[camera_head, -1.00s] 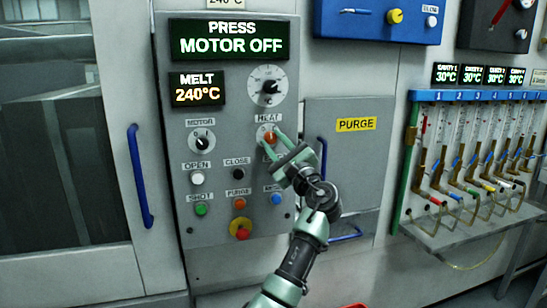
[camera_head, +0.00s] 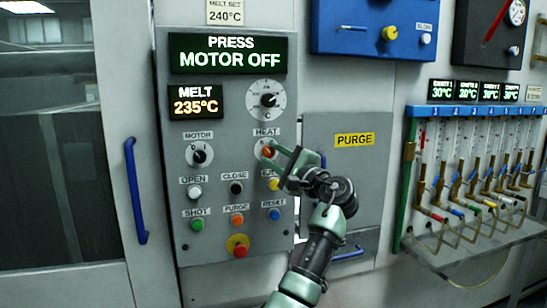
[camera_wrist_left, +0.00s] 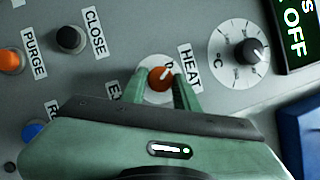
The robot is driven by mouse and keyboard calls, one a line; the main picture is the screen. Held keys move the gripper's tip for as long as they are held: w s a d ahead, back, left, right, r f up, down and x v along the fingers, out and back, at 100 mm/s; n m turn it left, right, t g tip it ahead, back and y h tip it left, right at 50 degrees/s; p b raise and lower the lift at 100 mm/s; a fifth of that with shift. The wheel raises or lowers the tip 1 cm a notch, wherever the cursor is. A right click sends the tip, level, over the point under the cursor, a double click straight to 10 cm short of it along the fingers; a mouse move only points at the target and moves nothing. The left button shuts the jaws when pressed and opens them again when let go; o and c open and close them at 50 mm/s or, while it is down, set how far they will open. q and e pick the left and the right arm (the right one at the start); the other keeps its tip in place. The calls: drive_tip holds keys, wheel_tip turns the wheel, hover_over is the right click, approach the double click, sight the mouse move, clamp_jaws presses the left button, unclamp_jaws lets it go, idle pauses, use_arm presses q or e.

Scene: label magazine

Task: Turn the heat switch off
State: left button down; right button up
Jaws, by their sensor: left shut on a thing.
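The HEAT switch is a round orange knob (camera_head: 267,151) on a white dial, under the HEAT label on the grey control panel (camera_head: 215,255). My left gripper (camera_head: 278,152) is shut on this knob. In the left wrist view the knob (camera_wrist_left: 161,78) sits between the two green fingertips of my left gripper (camera_wrist_left: 162,86), one on each side. The fingers hide part of the dial, and its position marks are not clear enough to read the setting. The melt display (camera_head: 195,101) reads 235°C. My right gripper is not in view.
A black MOTOR knob (camera_head: 199,155) and several push buttons surround the HEAT switch. The EJECT button (camera_head: 273,184) is close under my fingers. A red and yellow stop button (camera_head: 238,245) is lower. A PURGE cover (camera_head: 340,190) stands to the right.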

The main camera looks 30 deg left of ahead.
use_arm(q)
drive_tip(key=c, duration=1.1)
unclamp_jaws()
drive_tip(key=shift+o, duration=0.2)
drive_tip(key=b+v, duration=0.1)
drive_tip(key=v, duration=0.7)
drive_tip(key=shift+b, duration=0.4)
drive_tip(key=shift+w+f, duration=0.1)
